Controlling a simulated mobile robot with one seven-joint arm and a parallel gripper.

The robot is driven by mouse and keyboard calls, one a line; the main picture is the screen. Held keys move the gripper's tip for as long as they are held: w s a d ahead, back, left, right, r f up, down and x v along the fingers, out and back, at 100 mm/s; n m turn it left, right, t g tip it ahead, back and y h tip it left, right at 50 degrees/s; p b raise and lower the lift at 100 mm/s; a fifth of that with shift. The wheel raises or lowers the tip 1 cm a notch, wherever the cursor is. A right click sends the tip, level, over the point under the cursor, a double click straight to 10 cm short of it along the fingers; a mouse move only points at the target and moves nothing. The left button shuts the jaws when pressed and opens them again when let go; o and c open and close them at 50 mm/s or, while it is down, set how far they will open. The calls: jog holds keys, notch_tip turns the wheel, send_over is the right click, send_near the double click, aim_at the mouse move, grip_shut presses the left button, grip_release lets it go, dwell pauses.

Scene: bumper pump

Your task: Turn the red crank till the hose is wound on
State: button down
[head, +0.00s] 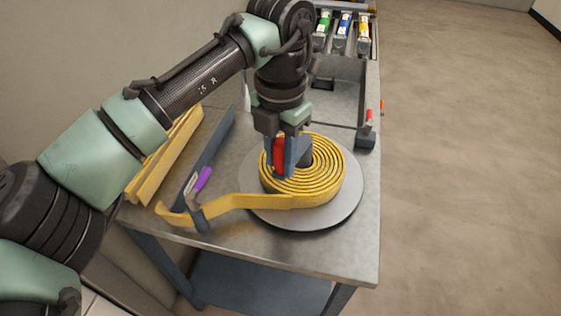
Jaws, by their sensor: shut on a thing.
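A yellow hose (325,181) lies in a flat spiral of several turns on a round grey disc (349,207) on the metal table. Its loose end (236,202) runs off to the left past a small post (201,220). The red crank (279,156) stands upright over the left part of the coil. My gripper (281,163) points down from above and is shut on the red crank. The fingers hide part of the crank and of the coil's hub (306,152).
A purple-handled part (202,180) stands left of the disc. Yellow strips (168,155) lie by the wall. A red-topped block (367,134) is at the right edge. Green, blue and yellow-labelled items (344,26) sit at the back. The table's front right corner is clear.

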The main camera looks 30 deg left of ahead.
jog(key=shift+w+r, duration=0.2)
jog(key=shift+r, duration=0.05)
jog(key=c, duration=1)
grip_release()
jog(key=o, duration=0.4)
jog(key=shift+f, duration=0.15)
jog(key=shift+s, duration=0.1)
notch_tip(320, 180, up, 13)
jog(key=p, duration=0.4)
jog(key=shift+p, duration=0.3)
